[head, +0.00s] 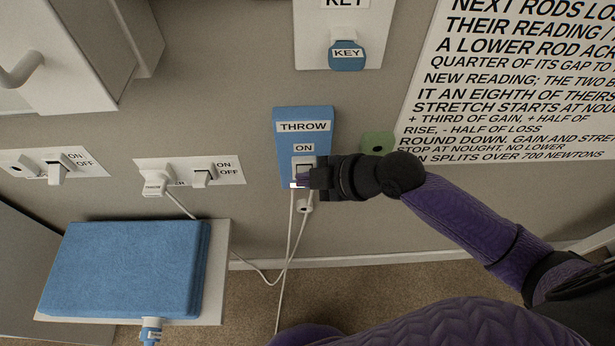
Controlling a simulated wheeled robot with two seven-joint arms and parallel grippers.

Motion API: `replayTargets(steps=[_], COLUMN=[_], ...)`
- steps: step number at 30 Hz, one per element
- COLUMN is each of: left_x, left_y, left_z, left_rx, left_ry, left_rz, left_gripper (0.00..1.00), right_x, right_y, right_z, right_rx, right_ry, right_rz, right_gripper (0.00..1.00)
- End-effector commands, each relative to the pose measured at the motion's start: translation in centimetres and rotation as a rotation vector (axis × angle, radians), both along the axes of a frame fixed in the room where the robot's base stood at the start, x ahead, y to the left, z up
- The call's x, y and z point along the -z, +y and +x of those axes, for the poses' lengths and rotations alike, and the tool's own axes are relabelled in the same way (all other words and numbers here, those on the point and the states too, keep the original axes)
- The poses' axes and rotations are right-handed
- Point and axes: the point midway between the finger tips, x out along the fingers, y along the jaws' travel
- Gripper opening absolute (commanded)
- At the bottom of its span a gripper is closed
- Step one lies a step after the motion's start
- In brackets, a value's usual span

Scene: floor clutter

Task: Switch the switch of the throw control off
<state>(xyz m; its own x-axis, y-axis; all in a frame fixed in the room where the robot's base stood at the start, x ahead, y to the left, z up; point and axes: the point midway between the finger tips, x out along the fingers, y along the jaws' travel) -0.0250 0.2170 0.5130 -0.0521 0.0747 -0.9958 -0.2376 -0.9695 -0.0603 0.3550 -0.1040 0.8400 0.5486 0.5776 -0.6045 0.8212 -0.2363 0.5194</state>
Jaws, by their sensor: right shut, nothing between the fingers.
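The throw control (303,116) is a blue box on the wall in the middle of the head view, labelled THROW with ON below it. Its switch (304,162) is a small white part under the ON label, partly hidden by my gripper. My right gripper (303,178) comes in from the right. Its shut, empty fingertips are at the lower part of the switch; I cannot tell whether they touch it. The switch's exact position is hidden. My left gripper is not in view.
A blue box (125,268) on a white shelf (217,290) juts out at lower left. White cables (289,235) hang below the control. Two switch plates (226,170) (86,157) are at left, a blue KEY piece (347,58) above, and a text sign (520,80) at right.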

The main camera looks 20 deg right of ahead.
Motion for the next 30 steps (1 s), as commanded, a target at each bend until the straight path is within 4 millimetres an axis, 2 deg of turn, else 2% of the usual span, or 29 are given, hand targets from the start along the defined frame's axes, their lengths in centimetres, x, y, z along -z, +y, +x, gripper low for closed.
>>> replayTargets(steps=[30], left_x=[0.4], left_y=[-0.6], left_z=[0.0], left_rx=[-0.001], left_ry=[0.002], left_rz=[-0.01], left_gripper=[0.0], right_x=[1.0], right_y=[0.1], right_z=[-0.3], right_rx=[-0.002], right_ry=[-0.158], right_rz=[-0.045], right_gripper=[0.0])
